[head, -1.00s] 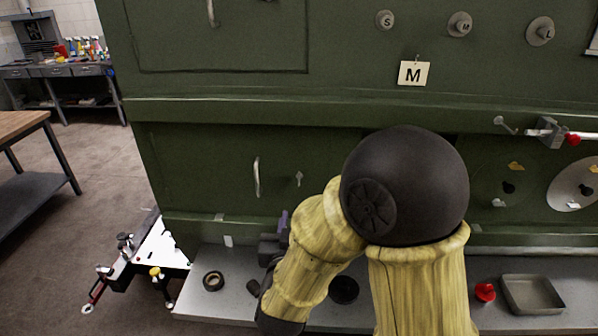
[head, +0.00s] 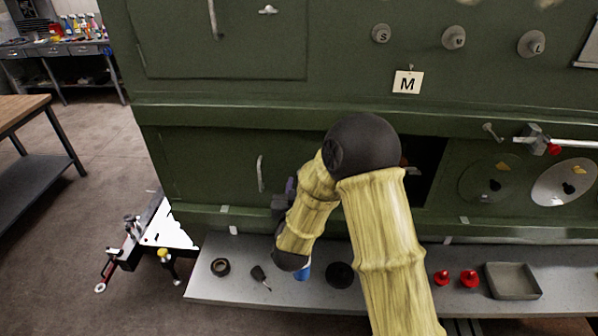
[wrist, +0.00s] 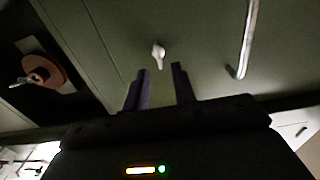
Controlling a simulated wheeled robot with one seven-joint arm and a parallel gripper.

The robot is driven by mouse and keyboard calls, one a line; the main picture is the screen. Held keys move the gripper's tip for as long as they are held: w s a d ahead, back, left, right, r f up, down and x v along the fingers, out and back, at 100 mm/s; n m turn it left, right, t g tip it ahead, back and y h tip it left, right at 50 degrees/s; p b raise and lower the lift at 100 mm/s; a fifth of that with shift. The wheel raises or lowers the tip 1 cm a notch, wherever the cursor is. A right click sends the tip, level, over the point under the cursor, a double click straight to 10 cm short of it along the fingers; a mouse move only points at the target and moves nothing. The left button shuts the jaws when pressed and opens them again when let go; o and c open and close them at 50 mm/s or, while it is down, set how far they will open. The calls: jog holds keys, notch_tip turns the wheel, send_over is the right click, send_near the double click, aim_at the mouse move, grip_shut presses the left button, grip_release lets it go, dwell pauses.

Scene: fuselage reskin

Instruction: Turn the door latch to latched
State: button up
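The latch (wrist: 158,54) is a small pale turn-knob on the green lower door (wrist: 205,45). In the wrist view its tab points roughly along the picture's vertical. My gripper (wrist: 159,77) is open, with two dark fingers apart and nothing between them. The latch shows just beyond the fingertips, roughly between them, and appears apart from them. In the head view my gripper (head: 288,190) is by the lower door (head: 215,165), and my arm hides the latch. The door handle (head: 260,174) is a pale bar left of it, also in the wrist view (wrist: 247,40).
An upper door (head: 180,50) has its own latch (head: 267,10). A dark opening (head: 425,165) lies right of my elbow. Below, a grey shelf (head: 210,285) holds a tape roll (head: 220,266), red knobs (head: 469,279) and a tray (head: 512,281). A white-topped stand (head: 165,232) is at left.

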jog(key=w+p, duration=0.1)
jog(key=w, duration=0.2)
grip_shut()
